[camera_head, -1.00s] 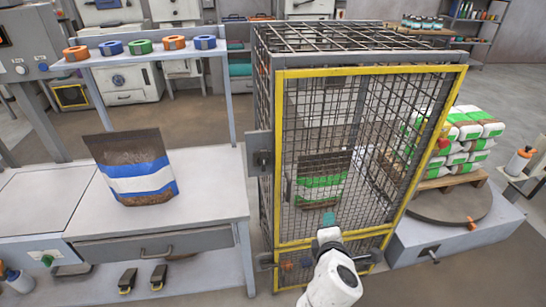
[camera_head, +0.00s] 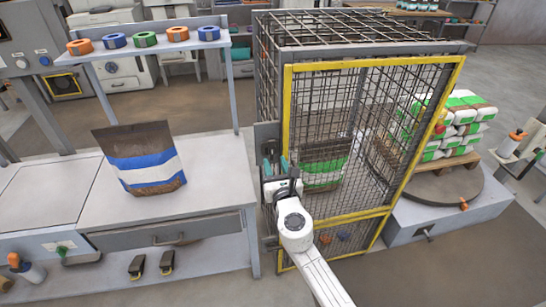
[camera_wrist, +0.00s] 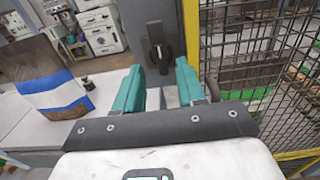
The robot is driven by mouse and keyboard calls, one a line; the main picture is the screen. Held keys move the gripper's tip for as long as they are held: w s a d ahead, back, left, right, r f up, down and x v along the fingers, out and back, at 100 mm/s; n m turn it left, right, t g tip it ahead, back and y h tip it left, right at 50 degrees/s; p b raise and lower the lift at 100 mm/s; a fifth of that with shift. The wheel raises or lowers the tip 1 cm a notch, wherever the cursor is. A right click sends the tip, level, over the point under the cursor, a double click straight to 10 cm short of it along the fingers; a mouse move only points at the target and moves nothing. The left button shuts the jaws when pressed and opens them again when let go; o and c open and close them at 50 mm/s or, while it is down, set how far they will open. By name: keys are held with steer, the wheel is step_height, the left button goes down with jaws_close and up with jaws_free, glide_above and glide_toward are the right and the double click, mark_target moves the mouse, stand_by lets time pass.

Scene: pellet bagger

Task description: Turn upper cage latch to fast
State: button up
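The upper cage latch (camera_wrist: 156,45) shows in the wrist view as a black knob on a dark grey plate beside the yellow door frame (camera_wrist: 190,30). Its handle looks roughly upright. In the head view the latch plate (camera_head: 265,132) sits on the cage's left front post, with its knob mostly hidden by my gripper (camera_head: 276,165). My gripper, with two teal fingers, also shows in the wrist view (camera_wrist: 160,68). It is open and empty. Its fingertips point toward the latch, with the knob above and between them in the wrist view; contact is not visible.
The mesh cage (camera_head: 370,38) holds a green-striped bag (camera_head: 322,172). A blue-striped bag (camera_head: 143,160) stands on the workbench (camera_head: 215,195) to the left. Stacked sacks (camera_head: 462,125) stand on a pallet at the right. The floor before the cage is open.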

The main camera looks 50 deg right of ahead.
mark_target(272, 154)
steer(key=shift+x, duration=1.85)
steer(key=shift+c, duration=0.3)
jaws_close()
